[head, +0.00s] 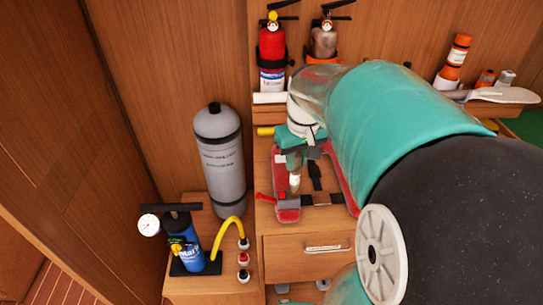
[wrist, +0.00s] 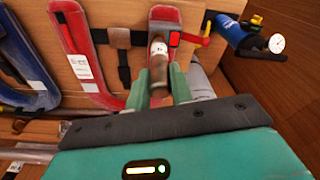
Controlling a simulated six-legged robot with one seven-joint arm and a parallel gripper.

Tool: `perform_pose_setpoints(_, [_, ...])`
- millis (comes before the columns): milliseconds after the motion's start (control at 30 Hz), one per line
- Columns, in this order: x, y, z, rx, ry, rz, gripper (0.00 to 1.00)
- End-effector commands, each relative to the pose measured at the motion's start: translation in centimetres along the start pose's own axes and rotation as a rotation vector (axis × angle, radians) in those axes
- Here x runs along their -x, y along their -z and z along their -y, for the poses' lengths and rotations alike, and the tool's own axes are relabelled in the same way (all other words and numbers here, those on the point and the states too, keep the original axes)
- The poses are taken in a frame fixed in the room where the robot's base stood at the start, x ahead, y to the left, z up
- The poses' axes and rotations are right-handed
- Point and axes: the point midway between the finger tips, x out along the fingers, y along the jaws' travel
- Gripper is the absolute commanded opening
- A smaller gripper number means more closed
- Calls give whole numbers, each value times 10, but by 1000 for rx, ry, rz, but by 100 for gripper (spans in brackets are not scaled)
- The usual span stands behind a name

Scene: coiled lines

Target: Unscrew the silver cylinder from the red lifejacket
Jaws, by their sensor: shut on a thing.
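The red lifejacket (head: 285,212) lies flat on the wooden counter, its two red arms joined by a dark strap and buckle. It also shows in the wrist view (wrist: 80,60). The silver cylinder (head: 295,184), with a pale label, is at one arm of the jacket. In the wrist view the cylinder (wrist: 158,50) points away from me between my green fingers. My gripper (wrist: 160,80) is shut on its near end. In the head view my gripper (head: 298,158) is partly hidden by my arm. Whether the cylinder's far end is still threaded in cannot be told.
A grey tank (head: 220,155) and a blue pump (head: 187,245) with a gauge and yellow hose stand left of the jacket. Fire extinguishers (head: 272,50) hang on the back wall. A blue lifejacket (wrist: 22,65) lies beside the red one. A drawer (head: 310,255) is below.

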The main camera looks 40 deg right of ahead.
Motion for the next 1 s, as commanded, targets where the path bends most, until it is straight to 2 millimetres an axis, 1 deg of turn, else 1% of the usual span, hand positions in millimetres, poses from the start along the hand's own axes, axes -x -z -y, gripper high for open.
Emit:
perform_pose_setpoints(400, [0, 1, -1, 608, 74, 0, 0])
perform_pose_setpoints(1000, [6, 1, -1, 591, 71, 0, 0])
